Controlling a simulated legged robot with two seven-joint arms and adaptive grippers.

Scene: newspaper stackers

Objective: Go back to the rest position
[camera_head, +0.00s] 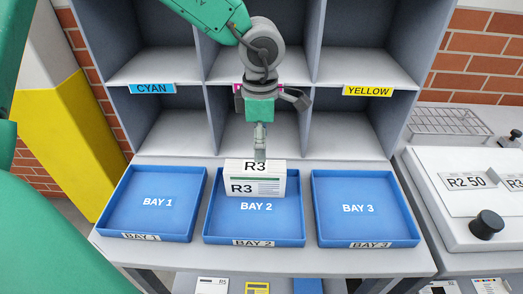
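My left gripper (260,143) points down over the bay 2 tray (225,228). Its narrow fingers end at the rear top edge of a white newspaper bundle marked R3 (256,187). I cannot tell whether they touch it, stand behind it or grip it. The bundle is in the back part of the blue tray, with R3 on its top and front. My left arm's green links fill the left edge and come in at the top. My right gripper is not in view.
The bay 1 tray (154,203) and bay 3 tray (364,208) are empty. Grey cubbyholes labelled cyan (152,88) and yellow (367,91) stand behind. A white machine with a black knob (486,224) and a wire rack (446,122) are at right.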

